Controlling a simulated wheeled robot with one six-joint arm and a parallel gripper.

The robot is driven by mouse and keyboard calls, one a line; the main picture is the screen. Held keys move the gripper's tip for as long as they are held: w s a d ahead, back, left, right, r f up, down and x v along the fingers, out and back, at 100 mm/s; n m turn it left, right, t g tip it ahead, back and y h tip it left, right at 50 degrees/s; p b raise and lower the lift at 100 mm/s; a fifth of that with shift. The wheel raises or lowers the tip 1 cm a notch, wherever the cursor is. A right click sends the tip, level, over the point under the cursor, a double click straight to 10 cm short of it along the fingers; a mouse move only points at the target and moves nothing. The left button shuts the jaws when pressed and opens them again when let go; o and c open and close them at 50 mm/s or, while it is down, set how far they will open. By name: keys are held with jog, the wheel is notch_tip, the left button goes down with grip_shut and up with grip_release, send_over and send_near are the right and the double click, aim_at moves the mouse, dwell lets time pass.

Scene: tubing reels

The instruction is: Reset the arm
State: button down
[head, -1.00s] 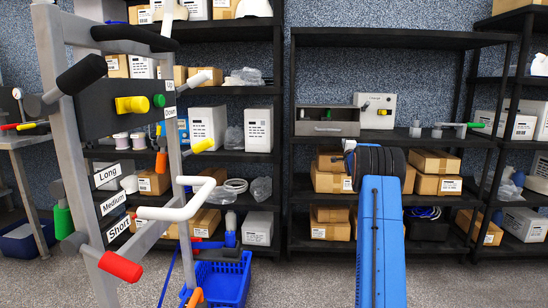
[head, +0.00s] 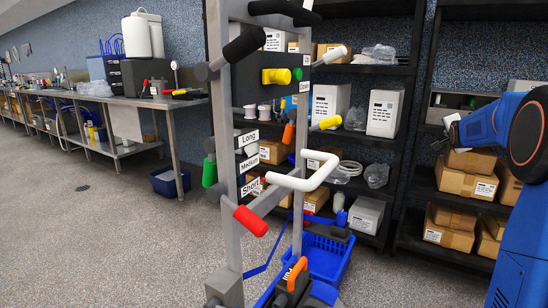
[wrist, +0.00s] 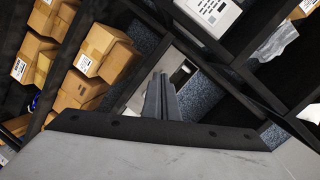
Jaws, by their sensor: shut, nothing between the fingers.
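My blue arm (head: 500,125) stands at the right edge of the head view, bent, with its end pointing left toward the dark shelf. My gripper (head: 442,143) is small there, in front of the shelf's boxes and apart from the stand. In the wrist view my gripper (wrist: 160,98) shows its two grey fingers together, shut and empty. Shelf parts and boxes lie beyond the fingers, and nothing is seen touching them.
A grey tubing reel stand (head: 231,150) with Long, Medium and Short labels and a white crank (head: 318,180) stands mid-view. A blue basket (head: 325,256) is at its foot. A steel bench (head: 150,101) runs along the left. Open floor lies to the left.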

jog(key=s+a+f+n+g+y, duration=0.2)
jog(key=s+a+f+n, duration=0.15)
jog(key=s+a, duration=0.9)
jog(key=s+a+f+n+g+y, duration=0.2)
jog(key=s+a+n, duration=0.3)
jog(key=s+a, duration=0.75)
jog(key=s+a+f+n+g+y, duration=0.1)
jog(key=s+a+f+n, duration=0.2)
jog(key=s, duration=0.7)
jog(key=s+a+f+n+g+y, duration=0.1)
jog(key=s+a+f+n+g, duration=0.1)
jog(key=s+a+f, duration=0.4)
jog(key=s+a+f+n+g, duration=0.2)
jog(key=s+a+f+n, duration=0.2)
jog(key=s, duration=1.2)
notch_tip(320, 180, down, 4)
jog(key=shift+a+r+y, duration=0.15)
jog(key=shift+a+y, duration=0.25)
jog(key=shift+a, duration=0.35)
